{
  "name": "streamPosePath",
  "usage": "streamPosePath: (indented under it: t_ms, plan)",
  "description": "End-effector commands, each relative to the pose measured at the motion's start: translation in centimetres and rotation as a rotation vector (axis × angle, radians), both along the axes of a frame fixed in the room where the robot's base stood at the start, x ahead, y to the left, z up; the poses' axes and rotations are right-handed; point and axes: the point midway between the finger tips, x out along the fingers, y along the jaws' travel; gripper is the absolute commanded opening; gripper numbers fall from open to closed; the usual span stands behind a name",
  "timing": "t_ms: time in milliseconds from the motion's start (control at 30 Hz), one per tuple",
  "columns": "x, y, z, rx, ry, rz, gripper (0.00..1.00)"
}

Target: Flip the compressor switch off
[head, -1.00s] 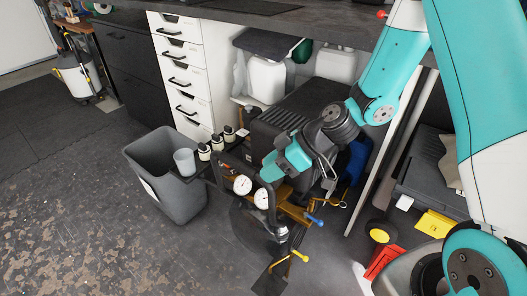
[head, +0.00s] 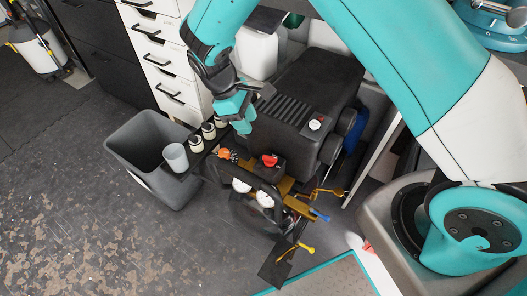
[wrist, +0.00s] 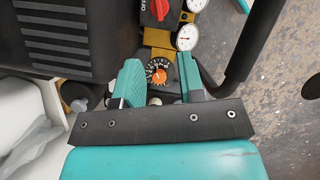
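The black compressor (head: 318,82) stands on the floor in the middle of the head view. Its red switch (head: 269,160) sits on the front panel above two white gauges. In the wrist view the red switch (wrist: 158,9) shows at the top edge, partly cut off, with OFF lettering to its left. An orange-centred dial (head: 228,154) is left of the switch; in the wrist view this dial (wrist: 158,75) appears between my fingers. My gripper (head: 244,126) is open above the dial side of the panel, apart from the switch. Contact with the dial cannot be told.
Several small jars (head: 208,130) and a cup (head: 176,157) stand on a shelf left of the compressor. A grey bin (head: 148,137) is beside it. White drawers (head: 158,55) are behind. Open floor lies front left.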

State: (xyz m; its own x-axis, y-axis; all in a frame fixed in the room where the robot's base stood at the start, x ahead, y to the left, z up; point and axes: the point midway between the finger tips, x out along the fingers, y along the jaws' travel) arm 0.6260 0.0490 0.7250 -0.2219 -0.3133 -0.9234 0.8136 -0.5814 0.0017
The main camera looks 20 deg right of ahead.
Motion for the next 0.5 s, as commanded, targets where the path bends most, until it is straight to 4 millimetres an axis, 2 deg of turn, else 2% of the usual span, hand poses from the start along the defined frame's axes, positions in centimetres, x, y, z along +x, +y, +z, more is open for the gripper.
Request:
streamPosePath:
  t_ms: [33, 300, 500]
  plan:
    - [-0.3, -0.6, -1.3, -0.003, 0.005, -0.004, 0.36]
    - [-1.7, -2.9, -7.1, -0.001, 0.006, -0.008, 0.36]
    - [-2.6, -3.9, -10.7, 0.0, 0.003, -0.004, 0.36]
